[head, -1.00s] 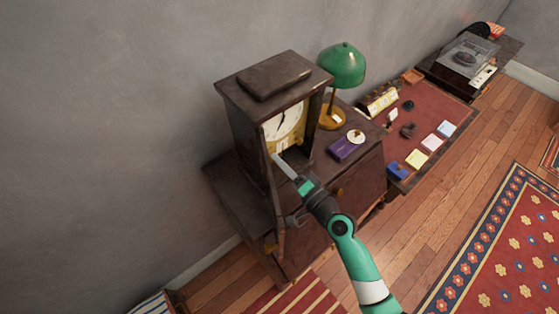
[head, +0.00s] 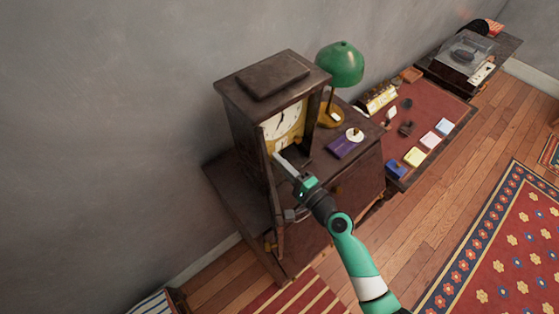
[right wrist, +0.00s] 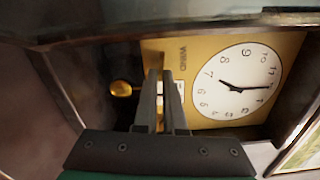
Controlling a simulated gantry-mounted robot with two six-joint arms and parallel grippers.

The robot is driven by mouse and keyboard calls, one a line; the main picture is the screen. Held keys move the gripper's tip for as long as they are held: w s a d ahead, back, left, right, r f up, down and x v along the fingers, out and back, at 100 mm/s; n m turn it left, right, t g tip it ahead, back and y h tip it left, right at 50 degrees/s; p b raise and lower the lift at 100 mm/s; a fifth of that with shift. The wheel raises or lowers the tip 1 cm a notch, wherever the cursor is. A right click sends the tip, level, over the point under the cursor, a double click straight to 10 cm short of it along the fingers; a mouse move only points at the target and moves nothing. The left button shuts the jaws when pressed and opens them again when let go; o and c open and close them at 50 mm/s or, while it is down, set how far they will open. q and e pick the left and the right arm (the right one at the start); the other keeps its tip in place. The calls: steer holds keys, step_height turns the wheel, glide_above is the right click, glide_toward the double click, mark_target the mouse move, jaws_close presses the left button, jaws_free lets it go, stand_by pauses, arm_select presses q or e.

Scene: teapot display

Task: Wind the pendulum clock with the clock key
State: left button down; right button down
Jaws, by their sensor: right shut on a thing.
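The pendulum clock (head: 250,120) is a dark wooden case on a dark cabinet. Its white dial (head: 283,122) on a gold plate faces the room. In the right wrist view the dial (right wrist: 238,82) appears sideways, with a round gold pendulum bob (right wrist: 121,88) to its left. My right gripper (head: 278,154) reaches the lower part of the gold plate, with its fingers close together. In the right wrist view its fingertips (right wrist: 162,73) are at the plate beside the dial. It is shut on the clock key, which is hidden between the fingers. My left gripper is out of view.
A green lamp (head: 341,64) stands right of the clock. A purple box (head: 342,147) lies on the cabinet top. A red-topped desk (head: 437,112) with small items and a record player (head: 466,57) stand further right.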

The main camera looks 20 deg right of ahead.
steer(key=c, duration=1)
jaws_free()
steer(key=v, duration=1.1)
steer(key=shift+s, duration=0.35)
